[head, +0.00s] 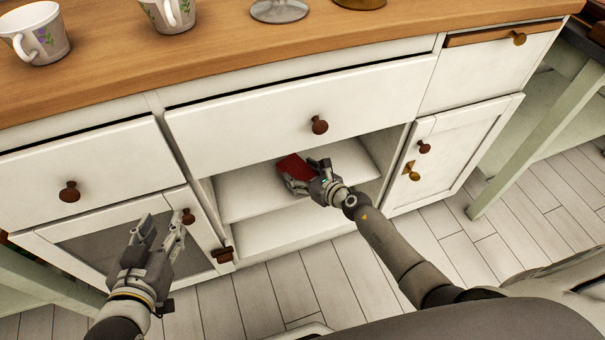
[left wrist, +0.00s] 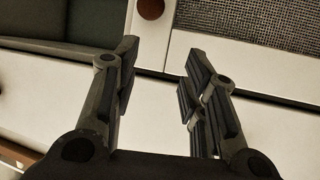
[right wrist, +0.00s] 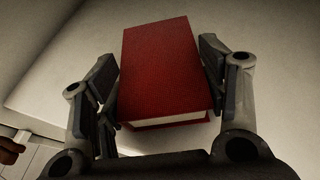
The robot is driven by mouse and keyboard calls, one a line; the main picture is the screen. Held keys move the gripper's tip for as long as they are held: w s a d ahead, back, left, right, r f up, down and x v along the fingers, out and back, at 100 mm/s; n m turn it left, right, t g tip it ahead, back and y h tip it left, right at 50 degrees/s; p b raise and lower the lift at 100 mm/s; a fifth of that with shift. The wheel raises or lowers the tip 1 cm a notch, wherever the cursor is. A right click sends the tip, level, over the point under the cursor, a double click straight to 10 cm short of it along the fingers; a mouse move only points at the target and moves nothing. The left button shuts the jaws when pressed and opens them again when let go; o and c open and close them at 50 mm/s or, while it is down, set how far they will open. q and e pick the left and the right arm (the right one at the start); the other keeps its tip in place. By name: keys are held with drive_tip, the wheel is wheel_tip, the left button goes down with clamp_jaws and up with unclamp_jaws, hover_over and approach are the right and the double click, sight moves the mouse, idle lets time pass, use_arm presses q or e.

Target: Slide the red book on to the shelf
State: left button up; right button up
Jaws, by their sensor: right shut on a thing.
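The red book (head: 293,167) is inside the open middle compartment of the white cabinet, at the upper shelf (head: 248,190). My right gripper (head: 304,175) reaches into the compartment and is shut on the book. In the right wrist view the book (right wrist: 160,65) lies between the two fingers, its pale page edge toward the palm. Whether the book rests on the shelf or is just above it, I cannot tell. My left gripper (head: 160,232) is open and empty in front of the lower left cabinet door; its spread fingers show in the left wrist view (left wrist: 160,65).
A drawer (head: 290,108) with a round knob overhangs the compartment. A lower shelf board (head: 275,232) lies beneath. The right door (head: 450,150) and left door (head: 95,240) flank the opening. Patterned cups (head: 38,35) stand on the wooden top.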

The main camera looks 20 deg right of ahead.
use_arm(q)
drive_tip(key=shift+w+d+r+t+b, duration=0.2)
drive_tip(key=shift+w+r+t, duration=0.15)
drive_tip(key=shift+r, duration=0.25)
drive_tip(key=shift+w+d+r+t+b, duration=0.15)
drive_tip(key=shift+w+r+t, duration=0.15)
drive_tip(key=shift+r, duration=0.25)
use_arm(e)
drive_tip(key=shift+f, duration=0.3)
idle(0.5)
drive_tip(key=o, duration=1.2)
use_arm(q)
drive_tip(key=shift+r, duration=0.1)
drive_tip(key=shift+h, duration=0.3)
use_arm(e)
drive_tip(key=shift+s, duration=0.1)
drive_tip(key=v, duration=1.2)
use_arm(q)
drive_tip(key=shift+s, duration=0.1)
use_arm(e)
drive_tip(key=shift+d+f, duration=0.1)
